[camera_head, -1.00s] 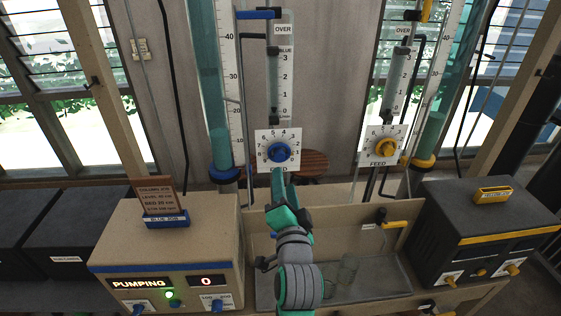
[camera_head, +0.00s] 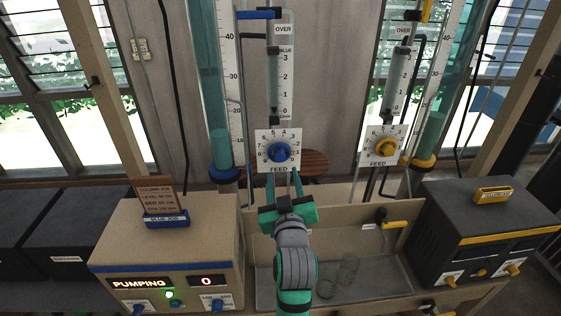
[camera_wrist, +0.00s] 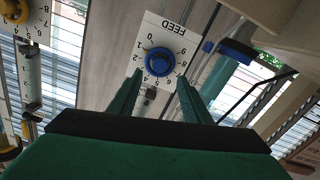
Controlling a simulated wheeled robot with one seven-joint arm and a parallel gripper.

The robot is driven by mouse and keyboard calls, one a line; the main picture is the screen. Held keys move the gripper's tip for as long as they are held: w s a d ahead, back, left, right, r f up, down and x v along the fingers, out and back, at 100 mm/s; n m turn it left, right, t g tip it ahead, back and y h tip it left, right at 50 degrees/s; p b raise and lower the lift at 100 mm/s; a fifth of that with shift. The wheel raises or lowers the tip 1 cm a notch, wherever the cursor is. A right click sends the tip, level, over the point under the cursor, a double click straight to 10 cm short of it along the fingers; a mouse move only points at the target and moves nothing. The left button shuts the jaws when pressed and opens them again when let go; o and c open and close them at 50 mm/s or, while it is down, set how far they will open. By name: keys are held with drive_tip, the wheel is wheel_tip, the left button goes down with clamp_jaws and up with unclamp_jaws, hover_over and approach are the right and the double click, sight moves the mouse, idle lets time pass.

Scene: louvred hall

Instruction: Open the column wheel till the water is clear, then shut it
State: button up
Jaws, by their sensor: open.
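The blue column wheel (camera_head: 279,152) sits on a white FEED dial plate with numbers around it. In the wrist view the blue wheel (camera_wrist: 159,63) shows upside down, just beyond and between my fingertips. My gripper (camera_head: 283,178) is open and empty, just below the plate and apart from the wheel. The blue pump box (camera_head: 170,245) shows PUMPING and a display (camera_head: 208,282) reading 0. A card (camera_head: 157,195) stands on the box; its small print is hard to read.
A yellow FEED wheel (camera_head: 386,147) on a similar plate stands to the right, with a yellow-banded column. A dark box (camera_head: 490,225) stands at the right. Thin pipes run beside both columns.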

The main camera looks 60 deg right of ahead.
sight(280, 157)
drive_tip(key=x, duration=0.8)
drive_tip(key=shift+w+d, duration=0.1)
drive_tip(key=shift+c, duration=0.2)
drive_tip(key=c, duration=1)
